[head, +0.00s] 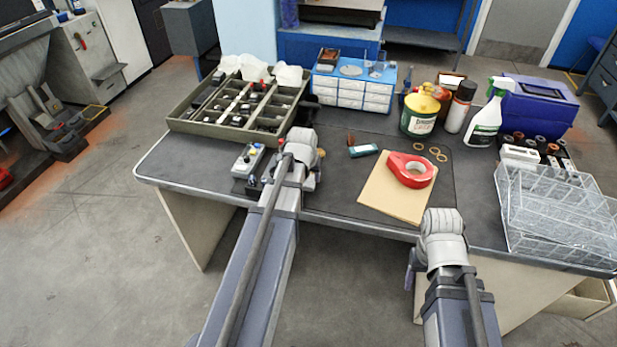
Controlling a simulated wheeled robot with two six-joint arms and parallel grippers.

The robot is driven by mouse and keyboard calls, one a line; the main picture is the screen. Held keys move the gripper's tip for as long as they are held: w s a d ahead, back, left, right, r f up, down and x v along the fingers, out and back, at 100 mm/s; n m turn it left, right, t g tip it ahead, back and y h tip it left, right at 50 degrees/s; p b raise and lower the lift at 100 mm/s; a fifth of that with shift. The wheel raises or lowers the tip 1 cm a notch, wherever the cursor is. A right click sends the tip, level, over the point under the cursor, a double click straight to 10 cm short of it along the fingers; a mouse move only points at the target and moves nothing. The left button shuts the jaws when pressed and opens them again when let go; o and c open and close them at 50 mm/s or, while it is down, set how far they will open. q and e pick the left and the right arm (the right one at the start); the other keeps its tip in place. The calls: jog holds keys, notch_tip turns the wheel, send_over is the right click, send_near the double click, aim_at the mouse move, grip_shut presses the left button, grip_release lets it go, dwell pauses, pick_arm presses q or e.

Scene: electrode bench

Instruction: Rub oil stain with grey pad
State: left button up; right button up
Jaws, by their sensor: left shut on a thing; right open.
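No oil stain can be made out clearly.
A compartment tray (240,135) is at the left, a drawer box (352,88) behind. The central mat has free room.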

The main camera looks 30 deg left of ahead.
pick_arm(q)
jog(key=shift+w+a, duration=0.15)
jog(key=shift+w, duration=0.6)
jog(key=shift+w+a, duration=0.15)
jog(key=shift+w, duration=0.6)
jog(key=shift+w+a, duration=0.2)
jog(key=shift+w, duration=0.75)
jog(key=shift+w+a, duration=0.2)
jog(key=shift+w, duration=0.75)
jog(key=shift+s, duration=0.1)
jog(key=shift+s+d+f, duration=0.1)
jog(key=shift+s+d, duration=0.15)
jog(key=shift+s, duration=0.7)
jog(key=shift+s+d+f, duration=0.1)
jog(key=shift+s+d, duration=0.1)
jog(key=shift+s, duration=0.75)
jog(key=shift+s+d+r, duration=0.1)
jog(key=shift+s+d, duration=0.1)
jog(key=shift+s, duration=0.7)
jog(key=shift+s+d+r, duration=0.1)
jog(key=shift+s+d, duration=0.05)
jog(key=shift+s, duration=0.75)
